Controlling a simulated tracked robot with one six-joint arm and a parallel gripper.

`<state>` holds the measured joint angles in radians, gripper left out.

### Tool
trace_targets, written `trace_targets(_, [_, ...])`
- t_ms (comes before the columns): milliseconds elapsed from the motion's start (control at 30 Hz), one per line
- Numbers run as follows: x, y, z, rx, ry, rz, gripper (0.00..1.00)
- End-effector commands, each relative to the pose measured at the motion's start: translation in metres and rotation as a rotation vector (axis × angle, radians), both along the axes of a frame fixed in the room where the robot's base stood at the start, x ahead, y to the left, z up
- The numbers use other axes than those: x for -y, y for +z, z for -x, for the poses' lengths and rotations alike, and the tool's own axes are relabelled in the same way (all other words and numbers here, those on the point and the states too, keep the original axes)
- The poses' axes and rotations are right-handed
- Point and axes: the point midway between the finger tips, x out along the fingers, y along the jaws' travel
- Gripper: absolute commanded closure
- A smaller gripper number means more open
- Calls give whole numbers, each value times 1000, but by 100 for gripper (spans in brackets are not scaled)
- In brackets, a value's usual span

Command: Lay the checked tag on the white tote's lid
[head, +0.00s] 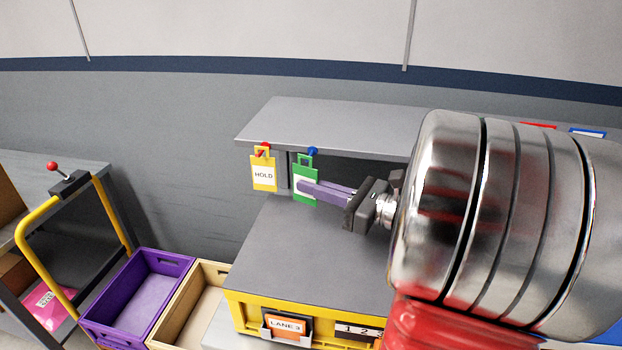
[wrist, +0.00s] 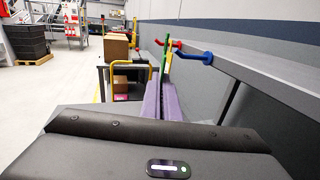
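A green tag (head: 304,184) with a pale face is near the blue peg (head: 313,151) below the shelf. My gripper (head: 308,188) reaches it from the right, its purple fingers close together and shut on the tag, covering its lettering. In the wrist view, the tag (wrist: 162,62) shows edge-on between the fingertips, left of the blue peg (wrist: 195,57); it looks clear of the peg. I cannot read "checked" on it. A yellow tag (head: 263,174) reading HOLD hangs on a red peg to its left. I cannot make out a white tote lid.
A grey-topped yellow tote (head: 310,245) labelled LANE 3 stands below my gripper. An open purple tote (head: 137,300) and an open tan one (head: 190,305) stand to its left. The grey shelf (head: 325,125) overhangs behind. A yellow-railed cart (head: 70,245) is at far left.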

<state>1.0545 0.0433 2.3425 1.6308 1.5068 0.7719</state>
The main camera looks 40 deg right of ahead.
Motion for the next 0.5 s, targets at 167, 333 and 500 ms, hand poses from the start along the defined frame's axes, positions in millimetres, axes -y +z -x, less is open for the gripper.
trace_targets(167, [-3,0,3,0,0,0,100])
trace_targets(333, [-5,0,5,0,0,0,100])
trace_targets(500, [-8,0,7,0,-1,0,100])
